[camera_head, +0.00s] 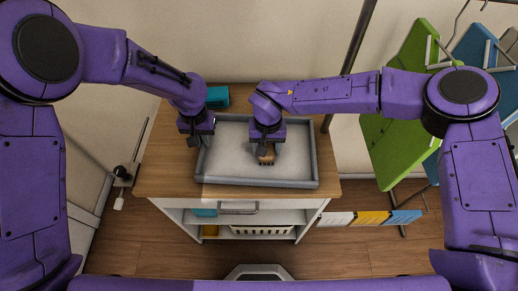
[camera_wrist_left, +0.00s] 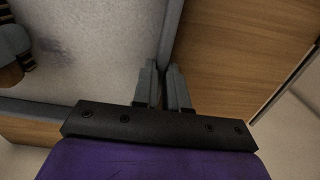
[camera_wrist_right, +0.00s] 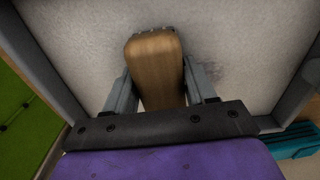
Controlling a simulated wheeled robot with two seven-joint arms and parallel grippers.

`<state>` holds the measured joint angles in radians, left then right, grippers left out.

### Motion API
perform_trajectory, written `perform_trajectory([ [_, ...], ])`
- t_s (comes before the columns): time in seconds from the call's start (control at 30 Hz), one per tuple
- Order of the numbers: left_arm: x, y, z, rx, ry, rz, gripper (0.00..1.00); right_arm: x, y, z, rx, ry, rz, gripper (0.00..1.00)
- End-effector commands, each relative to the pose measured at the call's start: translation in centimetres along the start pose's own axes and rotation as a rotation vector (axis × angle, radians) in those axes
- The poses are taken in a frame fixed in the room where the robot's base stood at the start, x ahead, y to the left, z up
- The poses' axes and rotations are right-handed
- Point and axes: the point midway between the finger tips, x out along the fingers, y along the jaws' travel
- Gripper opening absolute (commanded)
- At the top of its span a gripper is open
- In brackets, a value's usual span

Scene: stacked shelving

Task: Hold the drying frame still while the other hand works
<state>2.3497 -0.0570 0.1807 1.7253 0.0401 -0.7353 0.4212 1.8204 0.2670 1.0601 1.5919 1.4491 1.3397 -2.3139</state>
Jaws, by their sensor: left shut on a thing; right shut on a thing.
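The drying frame (camera_head: 225,181) is a grey rectangular rim around a pale grey panel, lying flat on a wooden cabinet top. My left gripper (camera_head: 196,141) is shut on the frame's left rim, which passes between its fingers in the left wrist view (camera_wrist_left: 165,85). My right gripper (camera_head: 266,152) is over the panel, right of centre. It is shut on a wooden-handled brush (camera_wrist_right: 155,70), whose handle fills the space between the fingers in the right wrist view. The brush's lower end is mostly hidden there. A darker patch shows on the panel beside it.
A teal object (camera_head: 217,97) lies on the cabinet top (camera_head: 165,155) behind the frame. Green (camera_head: 400,130) and blue panels hang on a rack at the right. A dark pole (camera_head: 350,60) rises behind my right arm. Bare wood lies left of the frame.

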Motion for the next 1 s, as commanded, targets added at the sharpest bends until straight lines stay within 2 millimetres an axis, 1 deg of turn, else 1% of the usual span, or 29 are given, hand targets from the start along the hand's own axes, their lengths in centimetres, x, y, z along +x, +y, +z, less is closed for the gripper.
perform_trajectory([
  [0.1,-0.1,0.0,-0.1,0.000,0.002,0.000,0.00,0.0,0.1,0.7,-0.001,-0.002,0.001,0.31],
  [0.17,-0.1,0.0,-0.1,0.000,0.002,0.000,0.00,0.0,0.1,0.6,0.000,-0.002,0.001,0.31],
  [0.43,-0.1,0.0,-0.1,-0.001,0.002,0.000,0.00,0.0,0.0,-1.2,0.003,-0.002,0.000,0.31],
  [0.77,-0.1,0.0,-0.1,-0.001,0.002,0.000,0.00,0.3,0.0,-2.6,0.000,-0.001,0.001,0.31],
  [0.87,-0.1,0.0,-0.1,0.000,0.002,0.000,0.00,0.3,-0.1,-2.4,-0.001,-0.002,0.001,0.31],
  [1.0,-0.1,0.0,-0.1,0.000,0.003,0.001,0.00,0.3,-0.6,-1.5,-0.003,-0.004,0.001,0.31],
])
